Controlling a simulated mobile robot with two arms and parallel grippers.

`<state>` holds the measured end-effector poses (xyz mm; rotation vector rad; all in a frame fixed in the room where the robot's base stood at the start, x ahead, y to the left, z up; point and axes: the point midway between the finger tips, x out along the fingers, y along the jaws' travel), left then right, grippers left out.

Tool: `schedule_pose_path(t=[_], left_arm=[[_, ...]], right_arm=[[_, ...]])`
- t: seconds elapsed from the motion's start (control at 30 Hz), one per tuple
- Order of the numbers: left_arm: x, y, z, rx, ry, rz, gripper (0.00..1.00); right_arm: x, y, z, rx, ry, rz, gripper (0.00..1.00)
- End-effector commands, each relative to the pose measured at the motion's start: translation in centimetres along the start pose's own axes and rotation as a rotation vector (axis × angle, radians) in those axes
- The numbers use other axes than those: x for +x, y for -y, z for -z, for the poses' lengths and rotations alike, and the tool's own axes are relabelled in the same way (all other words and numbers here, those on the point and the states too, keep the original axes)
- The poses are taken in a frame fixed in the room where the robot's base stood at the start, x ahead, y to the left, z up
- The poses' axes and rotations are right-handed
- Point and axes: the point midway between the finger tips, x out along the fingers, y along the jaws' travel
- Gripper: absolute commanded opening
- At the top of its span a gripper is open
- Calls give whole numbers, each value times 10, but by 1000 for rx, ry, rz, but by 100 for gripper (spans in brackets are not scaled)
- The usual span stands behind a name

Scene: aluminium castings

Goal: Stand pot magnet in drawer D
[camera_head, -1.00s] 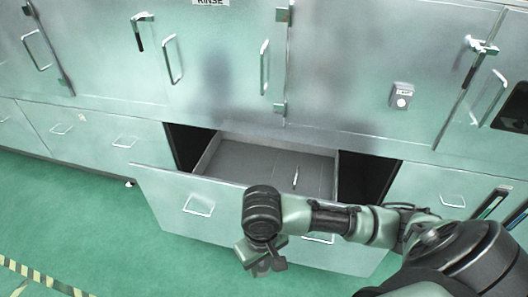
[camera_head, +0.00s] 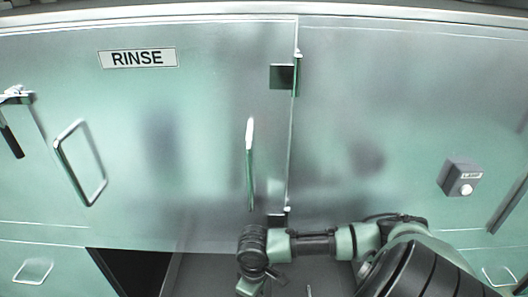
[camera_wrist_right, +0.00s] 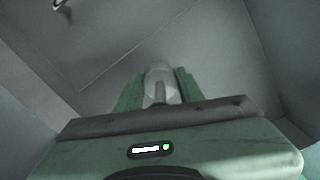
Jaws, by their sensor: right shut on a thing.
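My right gripper (camera_wrist_right: 158,90) is shut on a pale grey, rounded thing (camera_wrist_right: 160,82), likely the pot magnet; only part of it shows between the green fingers. In the head view my right wrist hangs over an open drawer (camera_head: 205,272) at the bottom edge, and the fingertips are not clear there. In the right wrist view the gripper points into a grey-walled space, the drawer interior (camera_wrist_right: 100,55). I cannot read a letter on the drawer. My left gripper is out of view.
A thin bright thing (camera_head: 309,290) lies in the drawer; a small metallic piece (camera_wrist_right: 58,5) shows in the wrist view. Cabinet doors with a RINSE label (camera_head: 138,58) and a long handle (camera_head: 250,165) rise behind my right arm. A dark gap (camera_head: 135,268) lies left of the drawer.

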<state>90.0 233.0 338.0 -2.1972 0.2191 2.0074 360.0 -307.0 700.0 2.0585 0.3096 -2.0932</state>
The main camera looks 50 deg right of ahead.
Motion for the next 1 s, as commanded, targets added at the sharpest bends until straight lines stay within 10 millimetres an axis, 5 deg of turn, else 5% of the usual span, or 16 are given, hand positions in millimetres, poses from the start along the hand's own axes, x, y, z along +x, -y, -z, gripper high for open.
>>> schedule_pose_path(t=[0.1, 0.37, 1.0], left_arm=[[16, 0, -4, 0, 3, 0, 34], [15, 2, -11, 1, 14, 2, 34], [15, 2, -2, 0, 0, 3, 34]], right_arm=[[24, -22, -4, -39, -7, -11, 0], [26, -26, 1, -59, -16, -11, 0], [24, 41, 138, -58, -14, -12, 0]])
